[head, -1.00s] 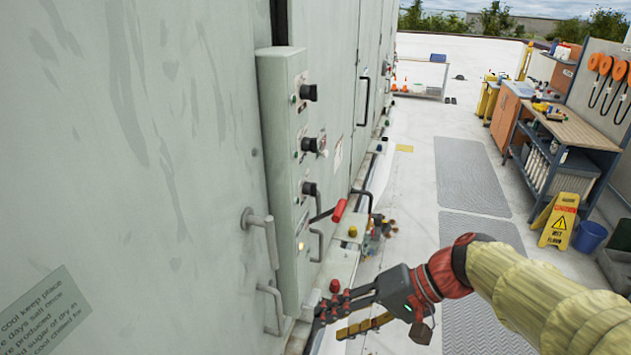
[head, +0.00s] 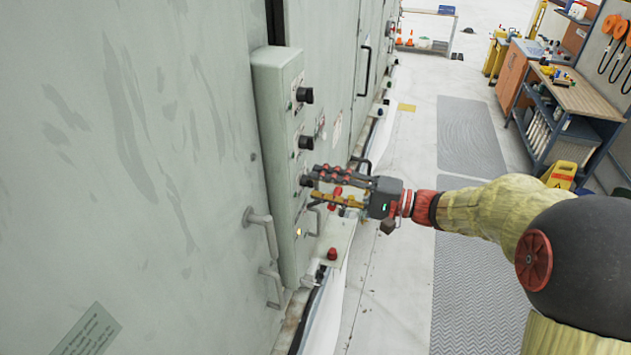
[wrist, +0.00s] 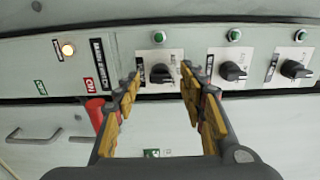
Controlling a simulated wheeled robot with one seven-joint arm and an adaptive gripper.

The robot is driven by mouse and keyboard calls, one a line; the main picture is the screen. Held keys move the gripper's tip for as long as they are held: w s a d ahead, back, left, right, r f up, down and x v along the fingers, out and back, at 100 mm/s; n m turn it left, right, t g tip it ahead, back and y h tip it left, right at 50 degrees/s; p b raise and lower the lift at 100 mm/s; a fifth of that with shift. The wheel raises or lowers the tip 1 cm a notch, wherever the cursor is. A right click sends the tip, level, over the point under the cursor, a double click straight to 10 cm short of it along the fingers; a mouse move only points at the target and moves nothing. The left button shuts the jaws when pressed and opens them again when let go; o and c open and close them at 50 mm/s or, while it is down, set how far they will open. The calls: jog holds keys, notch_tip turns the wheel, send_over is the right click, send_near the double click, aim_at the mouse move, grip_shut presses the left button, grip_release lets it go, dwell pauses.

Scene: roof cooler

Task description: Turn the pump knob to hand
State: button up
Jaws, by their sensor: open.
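A pale grey control box (head: 273,120) on the cabinet wall carries three black rotary knobs in a column. The wrist view shows them in a row: a left knob (wrist: 161,73), a middle knob (wrist: 232,71) and a right knob (wrist: 296,69). Their small labels are too blurred to tell which is the pump. My gripper (head: 313,186) is at the lowest knob in the head view, partly hiding it. In the wrist view my open gripper (wrist: 161,78) has one finger on each side of the left knob, with gaps visible.
A red handle (wrist: 96,112) is close to the left finger in the wrist view. A lit lamp (wrist: 68,49) sits left of the knobs. Metal door handles (head: 262,230) stick out beside the box.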

jog(key=shift+x, duration=0.95)
jog(key=shift+s, duration=0.1)
jog(key=shift+c, duration=1.3)
jog(key=c, duration=0.7)
grip_shut()
